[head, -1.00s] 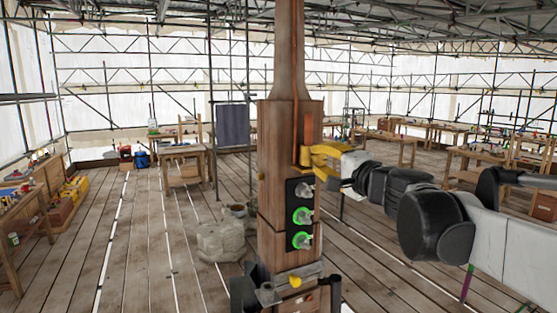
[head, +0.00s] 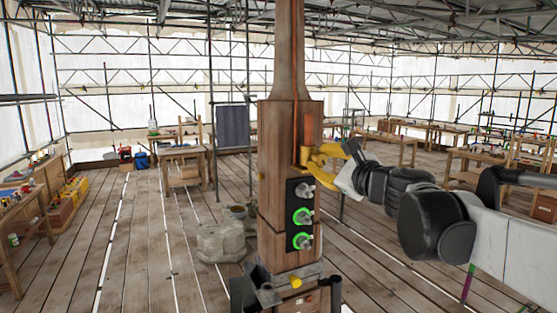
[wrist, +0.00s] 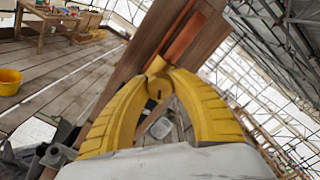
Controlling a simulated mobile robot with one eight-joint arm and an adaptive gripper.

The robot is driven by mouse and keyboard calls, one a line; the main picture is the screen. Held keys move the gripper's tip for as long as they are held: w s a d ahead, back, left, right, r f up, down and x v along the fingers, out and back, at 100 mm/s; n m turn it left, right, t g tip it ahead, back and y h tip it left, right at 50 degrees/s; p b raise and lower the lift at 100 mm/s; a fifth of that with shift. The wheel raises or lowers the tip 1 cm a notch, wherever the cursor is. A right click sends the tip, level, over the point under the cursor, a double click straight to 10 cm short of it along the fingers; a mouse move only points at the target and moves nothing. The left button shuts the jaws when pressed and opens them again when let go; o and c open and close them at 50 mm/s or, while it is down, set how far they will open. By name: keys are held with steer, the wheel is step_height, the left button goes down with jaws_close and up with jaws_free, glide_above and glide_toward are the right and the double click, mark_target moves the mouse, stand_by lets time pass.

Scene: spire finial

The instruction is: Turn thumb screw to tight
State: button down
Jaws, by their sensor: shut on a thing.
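A tall wooden spire post (head: 278,135) stands upright in the middle of the head view, with a copper strip (head: 309,120) down its right face. My gripper (head: 310,158) has yellow fingers and reaches in from the right to the lower end of the strip. In the wrist view its fingertips (wrist: 157,70) come together on a small brass-yellow piece at the strip's end, which looks like the thumb screw (wrist: 157,65). The fingers hide much of this piece, and how tight it is cannot be told.
Just below my gripper, a black panel (head: 292,228) on the post carries three knobs; the lower two have lit green rings, the top one is unlit. A metal clamp base (head: 285,287) holds the post's foot. A stone block (head: 220,242) stands left. Workbenches stand farther off.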

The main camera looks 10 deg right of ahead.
steer(key=m, duration=0.6)
stand_by(0.6)
steer(key=c, duration=1.1)
jaws_free()
steer(key=v, duration=1.2)
